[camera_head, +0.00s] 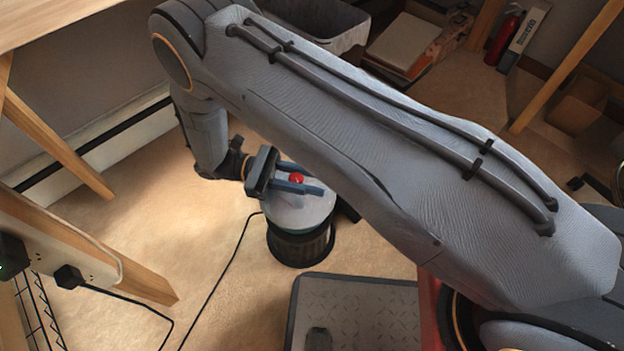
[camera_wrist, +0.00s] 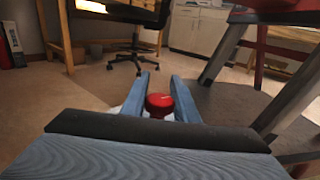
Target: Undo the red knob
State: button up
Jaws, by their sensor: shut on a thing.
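The red knob (camera_head: 296,179) sits on the pale rounded top of a cylindrical device (camera_head: 300,218) with a dark ribbed base on the floor. My gripper (camera_head: 305,180) is at the top of the device, with its two blue fingers on either side of the knob. The fingers are shut on the knob. The pale top is mostly hidden by the gripper in the wrist view.
Wooden legs (camera_head: 60,145) stand at left. A grey bin (camera_head: 318,25) is behind. Open floor lies left of the device.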

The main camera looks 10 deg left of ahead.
dwell(0.8)
jog(key=o, duration=1.1)
jog(key=shift+c, duration=0.2)
